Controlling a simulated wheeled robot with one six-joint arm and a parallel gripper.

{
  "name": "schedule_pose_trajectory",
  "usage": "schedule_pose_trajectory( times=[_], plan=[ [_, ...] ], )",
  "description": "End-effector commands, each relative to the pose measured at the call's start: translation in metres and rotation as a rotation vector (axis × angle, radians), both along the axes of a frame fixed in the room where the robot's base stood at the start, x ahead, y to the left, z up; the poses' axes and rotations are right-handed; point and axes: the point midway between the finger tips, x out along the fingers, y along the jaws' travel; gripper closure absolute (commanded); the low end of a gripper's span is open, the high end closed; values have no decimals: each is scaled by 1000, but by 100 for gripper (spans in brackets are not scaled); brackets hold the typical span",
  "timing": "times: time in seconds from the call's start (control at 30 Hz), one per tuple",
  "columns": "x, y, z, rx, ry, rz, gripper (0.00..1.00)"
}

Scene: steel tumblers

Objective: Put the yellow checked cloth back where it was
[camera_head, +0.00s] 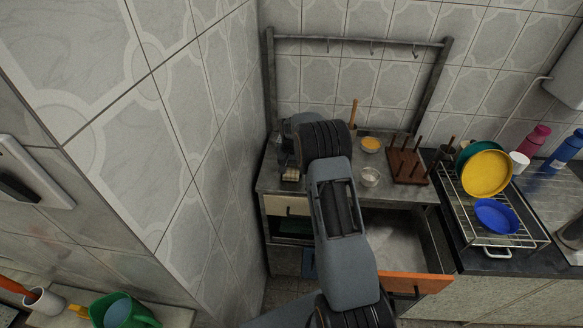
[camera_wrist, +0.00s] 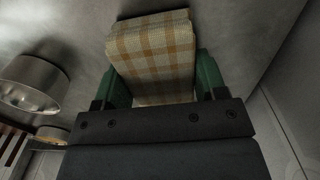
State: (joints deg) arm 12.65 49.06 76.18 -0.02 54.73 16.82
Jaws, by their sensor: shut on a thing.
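The yellow checked cloth (camera_wrist: 152,48) is folded into a pad with brown and cream checks. In the wrist view it sits between the two green fingers of my gripper (camera_wrist: 158,75), which are shut on it from both sides. In the head view my gripper (camera_head: 290,160) is at the left end of the steel counter (camera_head: 330,182), close to the tiled side wall. A small pale piece of the cloth (camera_head: 291,174) shows below it. I cannot tell whether the cloth touches the counter.
A steel cup (camera_wrist: 33,83) stands left of the cloth in the wrist view. A glass bowl (camera_head: 370,177), a yellow-filled bowl (camera_head: 371,145) and a wooden peg rack (camera_head: 407,167) stand further right. An orange-fronted drawer (camera_head: 425,283) is open below. A dish rack (camera_head: 535,242) stands at right.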

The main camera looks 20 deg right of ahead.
Motion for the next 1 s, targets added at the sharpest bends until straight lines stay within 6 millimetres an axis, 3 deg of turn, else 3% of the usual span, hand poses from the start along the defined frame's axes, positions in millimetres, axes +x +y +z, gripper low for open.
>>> schedule_pose_trajectory(
  times=[0.23,0.27,0.5,0.77,1.0],
  plan=[
    [0,0,-5,0,0,0,54],
    [0,0,-4,0,0,0,32],
    [0,0,-3,0,0,0,9],
    [0,0,-1,0,0,0,9],
    [1,0,27,-2,-5,0,9]
  ],
)
